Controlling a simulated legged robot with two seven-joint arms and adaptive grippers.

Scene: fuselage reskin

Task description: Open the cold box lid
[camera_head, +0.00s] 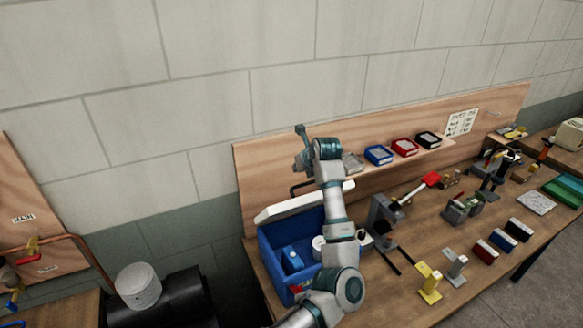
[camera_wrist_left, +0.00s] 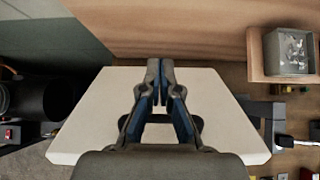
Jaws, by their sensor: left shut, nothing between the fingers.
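The cold box (camera_head: 270,255) is a blue box on the left end of the bench. Its white lid (camera_head: 285,208) is raised and tilted back, so the inside shows. A blue item (camera_head: 291,259) and a white round item (camera_head: 318,246) are in the box. My left gripper (camera_head: 302,164) is above the lid at the back. In the left wrist view, the gripper (camera_wrist_left: 160,68) is shut and empty, with the lid (camera_wrist_left: 95,125) and its dark handle behind the fingers. Contact with the lid cannot be told. My right gripper is not in view.
A wooden back panel and a shelf with several bins, including a blue bin (camera_head: 378,154), stand behind. A grey stand (camera_head: 382,215) is right of the box. Tools and small blocks fill the bench farther right. A black cylinder (camera_head: 170,300) is left of the bench.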

